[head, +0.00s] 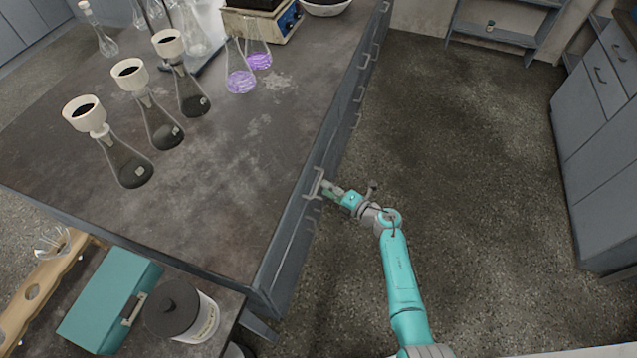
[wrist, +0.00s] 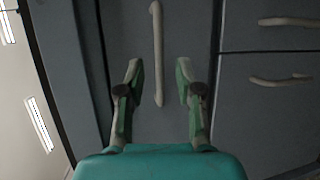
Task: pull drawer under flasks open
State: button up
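The drawer front (wrist: 200,30) is grey and fills the middle of the wrist view; it looks closed. Its pale bar handle (wrist: 157,50) runs upright in that view, with its lower end between the fingertips of my gripper (wrist: 160,75). The fingers are apart, one on each side of the handle, with gaps showing. In the head view the handle (head: 315,183) stands out from the side of the bench, and my gripper (head: 332,190) is right at it. The flasks with dark contents and white funnels (head: 165,133) stand on the bench top above.
The bench top (head: 230,150) also carries flasks with purple liquid (head: 240,80) and a balance (head: 265,25). More handles (wrist: 285,22) are on neighbouring fronts. A teal box (head: 110,298) and a dark-lidded jar (head: 180,308) stand at the lower left. The floor (head: 470,160) right of the bench is clear.

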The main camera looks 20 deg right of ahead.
aim_at(319, 183)
jog(key=shift+x, duration=2.2)
grip_shut()
